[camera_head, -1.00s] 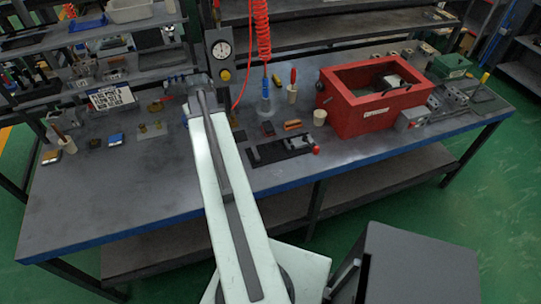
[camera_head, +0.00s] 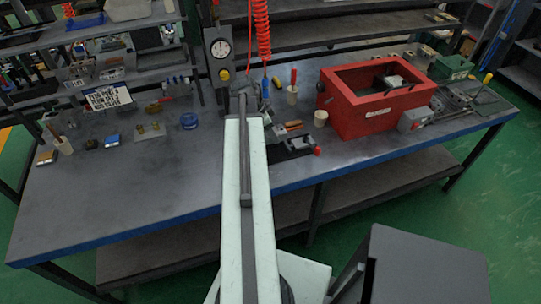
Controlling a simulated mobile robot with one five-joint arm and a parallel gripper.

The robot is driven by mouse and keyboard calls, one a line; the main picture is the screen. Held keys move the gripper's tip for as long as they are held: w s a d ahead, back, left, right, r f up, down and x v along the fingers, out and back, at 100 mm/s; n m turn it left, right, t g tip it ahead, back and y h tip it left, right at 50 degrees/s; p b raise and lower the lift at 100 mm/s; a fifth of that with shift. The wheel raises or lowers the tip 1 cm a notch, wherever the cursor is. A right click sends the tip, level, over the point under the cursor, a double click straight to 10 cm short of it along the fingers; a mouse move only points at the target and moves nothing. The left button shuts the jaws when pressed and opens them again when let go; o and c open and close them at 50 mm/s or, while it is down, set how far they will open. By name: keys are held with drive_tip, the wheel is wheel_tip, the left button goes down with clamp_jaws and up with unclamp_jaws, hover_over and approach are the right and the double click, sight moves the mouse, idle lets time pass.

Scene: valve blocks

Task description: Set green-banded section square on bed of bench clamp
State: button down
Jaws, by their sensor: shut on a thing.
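The bench clamp (camera_head: 299,146) is a dark low fixture with a red knob, on the bench just right of my arm's far end. Its left part is hidden behind my arm, so I cannot see the whole bed. My arm reaches over the bench, and its far end hides my gripper and anything it holds. I cannot make out the green-banded section in this view.
A red open box (camera_head: 375,100) stands right of the clamp. The bench's front left is clear.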

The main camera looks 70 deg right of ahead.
sight(274, 152)
wheel_tip(274, 152, down, 9)
drive_tip(key=b, duration=0.7)
drive_tip(key=shift+r, duration=0.35)
drive_tip(key=shift+f, duration=0.2)
drive_tip(key=c, duration=0.6)
unclamp_jaws()
drive_tip(key=shift+r, duration=0.1)
drive_tip(key=p+v, duration=1.1)
drive_tip(key=shift+s+r, duration=0.1)
drive_tip(key=shift+r, duration=0.35)
drive_tip(key=shift+w+a+r, duration=0.2)
drive_tip(key=shift+r, duration=0.05)
drive_tip(key=shift+f, duration=0.1)
